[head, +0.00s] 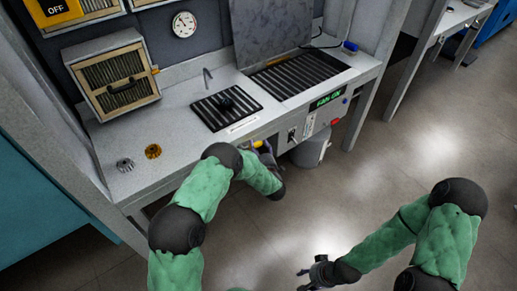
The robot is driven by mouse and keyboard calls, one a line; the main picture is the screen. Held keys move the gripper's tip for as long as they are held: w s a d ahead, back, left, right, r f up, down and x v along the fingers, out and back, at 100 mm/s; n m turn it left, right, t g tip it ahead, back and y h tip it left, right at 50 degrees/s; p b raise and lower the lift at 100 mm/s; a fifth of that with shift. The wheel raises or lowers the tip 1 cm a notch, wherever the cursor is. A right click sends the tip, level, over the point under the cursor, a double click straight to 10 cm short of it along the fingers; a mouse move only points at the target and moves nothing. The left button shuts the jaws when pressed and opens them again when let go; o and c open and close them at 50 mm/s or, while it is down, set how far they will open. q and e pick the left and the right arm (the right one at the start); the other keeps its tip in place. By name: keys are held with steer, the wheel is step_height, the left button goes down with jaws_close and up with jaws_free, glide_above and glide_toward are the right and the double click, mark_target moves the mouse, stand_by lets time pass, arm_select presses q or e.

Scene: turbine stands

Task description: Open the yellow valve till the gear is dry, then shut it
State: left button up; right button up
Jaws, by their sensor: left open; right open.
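The yellow valve (258,144) shows as a small yellow piece at the bench's front edge, partly hidden by my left arm. My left gripper (266,147) is open right at it; I cannot tell whether its fingers touch the valve. A small dark part (228,103), which looks like the gear, sits on the black slatted grate (208,115) in the bench top, close to a thin bent nozzle (207,78). Whether it is wet is too small to tell. My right gripper (304,281) is open and empty, low over the floor.
A silver gear (124,165) and a brass gear (153,151) lie on the left of the bench (185,128). A filter box (113,78) stands behind them. A larger grate (300,75) and a "FAN ON" sign (326,100) are right. The floor at right is clear.

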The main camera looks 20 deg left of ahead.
arm_select(q)
steer(key=shift+w+a, duration=0.1)
steer(key=shift+w, duration=0.1)
jaws_close()
steer(key=shift+f, duration=0.1)
steer(key=s+a+f+m+g+y+p, duration=0.1)
steer(key=s+a+f+m+g+p, duration=0.2)
steer(key=m, duration=0.7)
steer(key=shift+s+f+g+y+p, duration=0.4)
steer(key=shift+s+f+g+p, duration=0.1)
steer(key=shift+f+g, duration=0.8)
steer(key=shift+a+r, duration=0.1)
